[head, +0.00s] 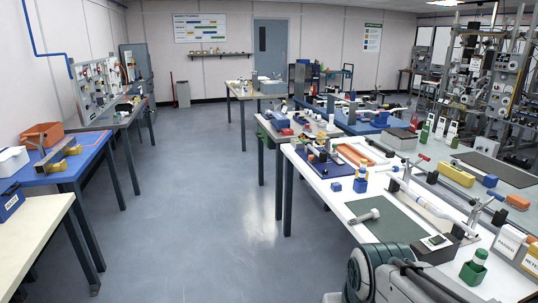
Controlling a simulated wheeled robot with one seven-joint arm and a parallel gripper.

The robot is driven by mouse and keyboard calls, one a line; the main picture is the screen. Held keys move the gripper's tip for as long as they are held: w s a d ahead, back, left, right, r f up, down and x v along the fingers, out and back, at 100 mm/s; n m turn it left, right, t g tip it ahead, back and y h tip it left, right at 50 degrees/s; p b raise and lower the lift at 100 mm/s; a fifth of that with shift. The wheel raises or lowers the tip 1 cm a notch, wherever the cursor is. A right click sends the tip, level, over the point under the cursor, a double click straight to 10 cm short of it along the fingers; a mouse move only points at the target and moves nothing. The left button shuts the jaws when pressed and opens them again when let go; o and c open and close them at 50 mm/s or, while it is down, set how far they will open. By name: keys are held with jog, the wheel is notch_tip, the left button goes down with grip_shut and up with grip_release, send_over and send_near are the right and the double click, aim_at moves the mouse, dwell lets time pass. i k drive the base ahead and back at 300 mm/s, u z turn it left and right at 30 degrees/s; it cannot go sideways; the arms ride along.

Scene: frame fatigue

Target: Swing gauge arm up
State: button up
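On the white table (316,178) at the right, a long pale tube (432,207) lies slanted between metal holders beside a dark green mat (392,222). A thin lever with a red tip (424,157) stands out near the tube's far end. A small dark box with a light display (436,242) sits at the near end. Which part is the gauge arm is too small to tell. Part of my own arm shows at the bottom right, over the table's near edge. My gripper's fingers are not in view.
A grey hammer-like tool (364,216) lies on the mat. A blue table (62,166) is at left. The grey floor (205,190) between is clear.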

aim_at(312, 139)
jog(key=u, duration=0.15)
jog(key=i, duration=3.4)
jog(key=u, duration=0.15)
